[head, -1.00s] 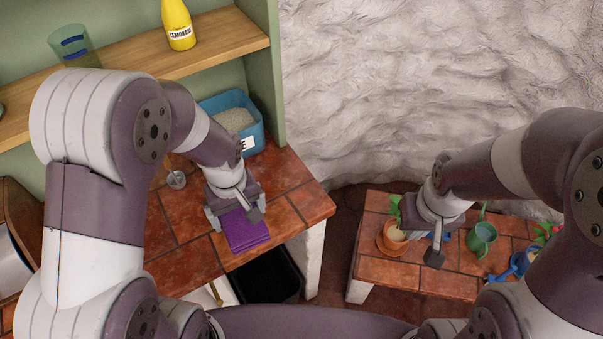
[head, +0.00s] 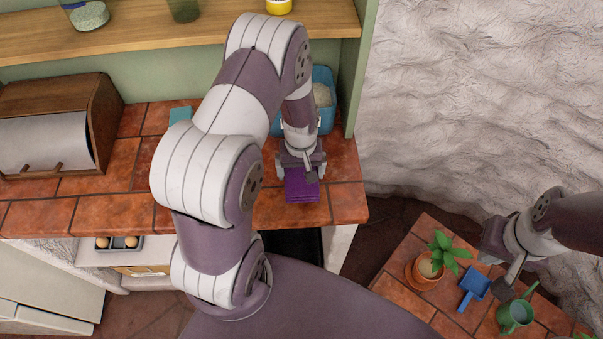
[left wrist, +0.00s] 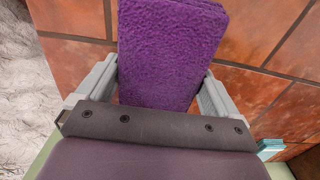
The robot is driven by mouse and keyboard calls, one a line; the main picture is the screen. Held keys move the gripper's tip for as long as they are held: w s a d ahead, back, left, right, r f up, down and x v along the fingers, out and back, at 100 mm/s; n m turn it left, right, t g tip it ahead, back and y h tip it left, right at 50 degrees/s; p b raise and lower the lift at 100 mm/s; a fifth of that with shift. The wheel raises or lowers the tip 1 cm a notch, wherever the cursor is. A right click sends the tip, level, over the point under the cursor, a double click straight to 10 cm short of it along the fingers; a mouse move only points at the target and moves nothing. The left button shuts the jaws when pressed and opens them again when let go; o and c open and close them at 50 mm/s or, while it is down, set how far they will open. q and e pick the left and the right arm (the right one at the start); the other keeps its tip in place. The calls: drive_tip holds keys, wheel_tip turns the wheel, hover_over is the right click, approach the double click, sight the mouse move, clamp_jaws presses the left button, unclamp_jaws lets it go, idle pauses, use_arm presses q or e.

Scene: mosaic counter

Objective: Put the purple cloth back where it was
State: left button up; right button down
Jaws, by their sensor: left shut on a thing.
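The purple cloth (head: 301,186) is folded into a small thick rectangle at the right end of the tiled counter (head: 113,212), near its front edge. My left gripper (head: 301,172) is shut on the cloth's back part. In the left wrist view the cloth (left wrist: 170,50) sits between the two fingers, with counter tiles behind it. I cannot tell whether it touches the counter or hangs just above. My right gripper (head: 506,288) is over the lower tiled table at the right, near a green watering can (head: 515,315); its jaws do not show clearly.
A blue container (head: 323,95) stands behind my left gripper, by the green side panel. A wooden bread box (head: 100,110) stands at the left. A potted plant (head: 422,272) and blue dustpan (head: 473,289) are on the lower table.

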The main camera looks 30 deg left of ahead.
sight(300, 178)
use_arm(q)
wheel_tip(300, 178, down, 3)
drive_tip(key=shift+s+r+p, duration=0.15)
drive_tip(key=shift+r+p, duration=0.05)
drive_tip(key=shift+p, duration=0.1)
drive_tip(key=shift+f, duration=0.4)
drive_tip(key=o, duration=0.6)
drive_tip(key=shift+o, duration=0.2)
